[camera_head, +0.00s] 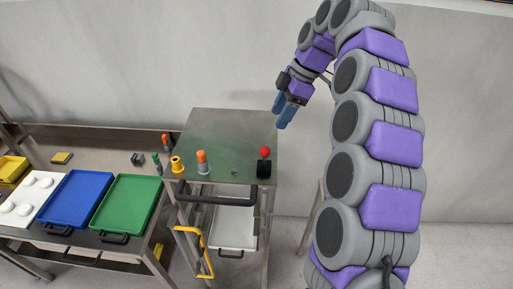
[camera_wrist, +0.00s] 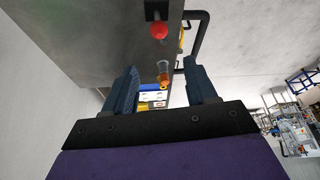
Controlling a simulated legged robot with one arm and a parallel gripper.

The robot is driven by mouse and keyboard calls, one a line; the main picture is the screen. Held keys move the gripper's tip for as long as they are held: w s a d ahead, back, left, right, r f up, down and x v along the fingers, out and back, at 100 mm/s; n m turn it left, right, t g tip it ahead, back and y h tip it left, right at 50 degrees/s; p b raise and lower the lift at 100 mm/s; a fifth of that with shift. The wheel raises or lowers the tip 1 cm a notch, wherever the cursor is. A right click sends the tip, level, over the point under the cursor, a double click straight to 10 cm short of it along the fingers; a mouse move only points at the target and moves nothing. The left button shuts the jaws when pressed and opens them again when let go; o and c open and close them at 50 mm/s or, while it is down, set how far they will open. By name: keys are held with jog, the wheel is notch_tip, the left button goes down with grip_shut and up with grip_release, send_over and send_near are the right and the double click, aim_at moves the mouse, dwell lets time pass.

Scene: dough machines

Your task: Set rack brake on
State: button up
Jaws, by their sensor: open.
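The metal rack (camera_head: 225,135) stands in the middle of the head view. A red ball knob (camera_head: 265,152) sits on a short black base (camera_head: 264,170) at its front right corner. The knob also shows upper middle in the wrist view (camera_wrist: 159,31), beyond my fingertips. No label marks it as the brake. My gripper (camera_head: 284,113) hangs off the rack's back right corner, pointing down, apart from the knob. Its blue fingers (camera_wrist: 161,65) are open with nothing held between them.
Orange-topped pegs (camera_head: 202,160), a yellow peg (camera_head: 177,164) and a black handle (camera_head: 215,198) line the rack's front. A yellow bar (camera_head: 204,252) and white tray (camera_head: 235,225) are below. Left, a bench holds a blue tray (camera_head: 75,198) and a green tray (camera_head: 124,202). A wall stands behind.

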send_over(266, 162)
jog(key=f, duration=0.5)
jog(key=w+f, duration=0.1)
jog(key=f, duration=0.2)
jog(key=shift+d+f, duration=0.2)
jog(key=shift+f, duration=0.15)
jog(key=f, duration=0.3)
jog(key=d+f, duration=0.1)
jog(key=f, duration=0.2)
jog(key=shift+s+d, duration=0.1)
jog(key=shift+s, duration=0.1)
jog(key=shift+f, duration=0.25)
jog(key=a, duration=0.3)
jog(key=shift+a+f, duration=0.35)
jog(key=shift+f, duration=0.05)
jog(key=d, duration=0.3)
jog(key=shift+r, duration=0.15)
jog(key=c, duration=0.7)
jog(key=shift+a, duration=0.3)
jog(key=shift+c, duration=1.4)
jog(key=shift+s+a, duration=0.1)
jog(key=shift+a, duration=0.5)
grip_shut()
